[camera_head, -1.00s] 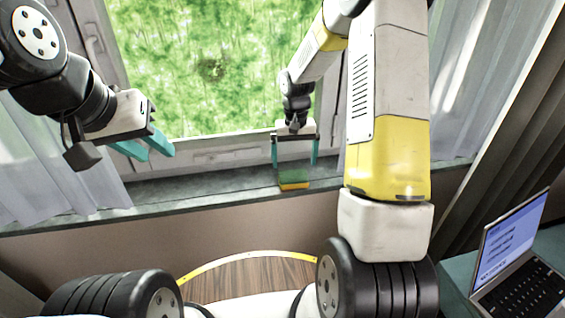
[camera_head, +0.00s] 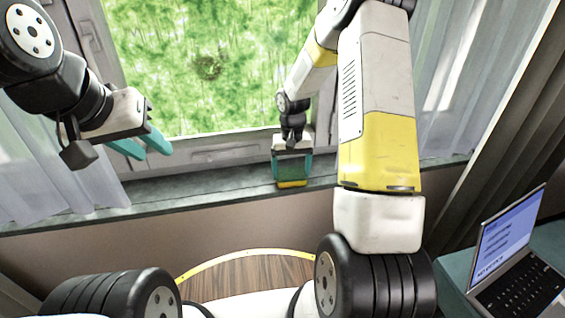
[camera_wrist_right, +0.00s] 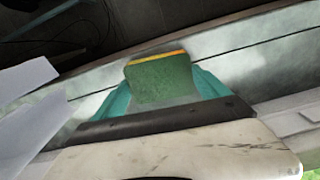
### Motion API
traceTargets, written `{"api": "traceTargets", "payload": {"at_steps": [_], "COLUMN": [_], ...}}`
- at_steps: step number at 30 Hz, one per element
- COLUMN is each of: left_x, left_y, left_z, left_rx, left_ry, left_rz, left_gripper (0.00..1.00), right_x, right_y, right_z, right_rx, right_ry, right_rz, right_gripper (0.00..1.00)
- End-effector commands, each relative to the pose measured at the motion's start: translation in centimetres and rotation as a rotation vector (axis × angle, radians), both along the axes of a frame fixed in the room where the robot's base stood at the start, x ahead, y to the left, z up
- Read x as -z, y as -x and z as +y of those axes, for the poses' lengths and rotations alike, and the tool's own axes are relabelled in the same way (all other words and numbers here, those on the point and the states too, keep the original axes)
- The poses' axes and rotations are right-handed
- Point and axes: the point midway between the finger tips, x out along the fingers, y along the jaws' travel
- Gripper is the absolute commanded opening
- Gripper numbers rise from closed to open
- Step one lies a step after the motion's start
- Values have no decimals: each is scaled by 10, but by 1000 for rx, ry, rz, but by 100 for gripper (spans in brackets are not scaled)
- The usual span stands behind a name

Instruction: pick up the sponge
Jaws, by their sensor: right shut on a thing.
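The sponge (camera_head: 291,183) is green with a yellow-orange layer and stands on the window sill, in the middle of the head view. My right gripper (camera_head: 291,172) reaches down over it with teal fingers on both sides, shut on the sponge. The right wrist view shows the sponge (camera_wrist_right: 162,80) between the two teal fingers (camera_wrist_right: 163,92), its yellow edge at the far end. Whether it still touches the sill is hard to tell. My left gripper (camera_head: 143,146) is open and empty, in the air at the left in front of the curtain.
The grey window sill (camera_head: 200,193) runs across below the window (camera_head: 210,70). A wooden round table (camera_head: 245,278) with a yellow rim is at the bottom. An open laptop (camera_head: 512,250) is at the lower right. Curtains hang on both sides.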

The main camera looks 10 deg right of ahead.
Motion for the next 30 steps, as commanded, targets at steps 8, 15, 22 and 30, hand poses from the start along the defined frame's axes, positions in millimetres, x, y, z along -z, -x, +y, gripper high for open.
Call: {"api": "traceTargets", "payload": {"at_steps": [8, 15, 22, 30], "left_x": [0, 0, 0, 0], "left_y": [0, 0, 0, 0], "left_z": [0, 0, 0, 0], "left_rx": [0, 0, 0, 0], "left_ry": [0, 0, 0, 0], "left_rz": [0, 0, 0, 0], "left_gripper": [35, 35, 35, 35], "right_x": [-3, -26, -40, -46], "right_y": [0, -1, 34, 104], "right_z": [0, 0, 2, 6], "right_rx": [0, 0, -2, -1], "right_ry": [0, 0, 1, 1], "right_rz": [-1, -3, 0, 0], "right_gripper": [48, 48, 48, 48]}}
